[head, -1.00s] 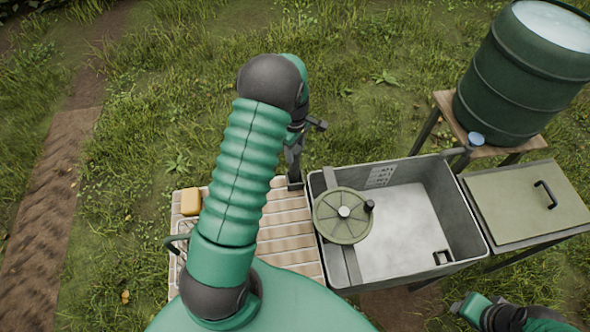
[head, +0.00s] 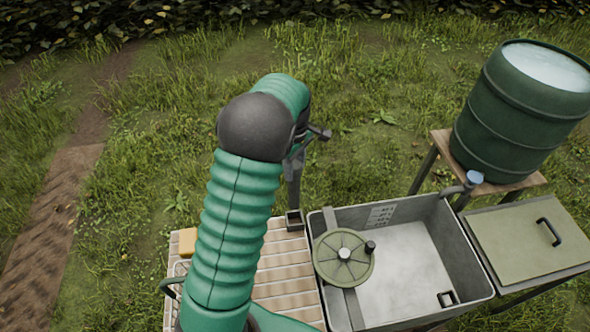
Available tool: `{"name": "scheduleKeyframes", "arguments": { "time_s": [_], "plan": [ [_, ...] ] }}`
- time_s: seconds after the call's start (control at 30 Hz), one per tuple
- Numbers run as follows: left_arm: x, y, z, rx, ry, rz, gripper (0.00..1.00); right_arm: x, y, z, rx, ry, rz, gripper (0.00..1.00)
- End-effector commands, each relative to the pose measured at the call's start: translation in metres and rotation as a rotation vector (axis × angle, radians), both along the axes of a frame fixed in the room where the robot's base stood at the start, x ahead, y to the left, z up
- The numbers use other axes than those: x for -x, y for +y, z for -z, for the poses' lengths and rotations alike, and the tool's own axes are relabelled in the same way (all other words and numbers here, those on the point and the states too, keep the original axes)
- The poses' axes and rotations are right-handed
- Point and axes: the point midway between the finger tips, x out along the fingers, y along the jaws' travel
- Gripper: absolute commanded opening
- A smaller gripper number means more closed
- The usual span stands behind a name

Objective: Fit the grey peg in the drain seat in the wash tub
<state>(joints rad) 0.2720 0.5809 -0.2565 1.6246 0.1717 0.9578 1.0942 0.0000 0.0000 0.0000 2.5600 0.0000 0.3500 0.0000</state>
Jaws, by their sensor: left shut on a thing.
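The grey wash tub (head: 457,243) stands right of centre. The drain seat (head: 447,298) shows as a small dark square fitting on its floor, near the front right corner. My left gripper (head: 293,214) points down beside the tub's far left corner, over the slatted top. It is shut on a small dark grey piece (head: 294,222), which looks like the grey peg; the jaws hide most of it. I cannot tell whether the piece touches the slats. My right gripper is out of view.
A round green lid-like wheel (head: 343,273) with a dark knob covers the tub's left side. The slatted top (head: 285,270) holds a yellow block (head: 187,241). A green barrel (head: 518,115) and a lidded box (head: 530,240) stand right. The tub's middle floor is clear.

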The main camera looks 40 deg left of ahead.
Motion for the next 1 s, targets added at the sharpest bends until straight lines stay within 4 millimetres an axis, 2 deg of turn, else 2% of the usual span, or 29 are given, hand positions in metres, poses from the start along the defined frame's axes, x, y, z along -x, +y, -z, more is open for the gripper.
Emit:
{"name": "scheduleKeyframes", "arguments": {
  "time_s": [0.03, 0.6, 1.0],
  "plan": [
    [0.0, 0.0, -0.008, 0.0, -0.001, 0.0, 0.0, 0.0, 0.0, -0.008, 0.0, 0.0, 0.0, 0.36],
    [0.0, 0.0, -0.048, -0.001, -0.002, -0.001, 0.0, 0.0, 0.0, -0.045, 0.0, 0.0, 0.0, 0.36],
    [0.0, 0.0, -0.048, 0.0, -0.001, 0.004, 0.0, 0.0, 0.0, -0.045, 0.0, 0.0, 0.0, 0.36]
  ]
}}
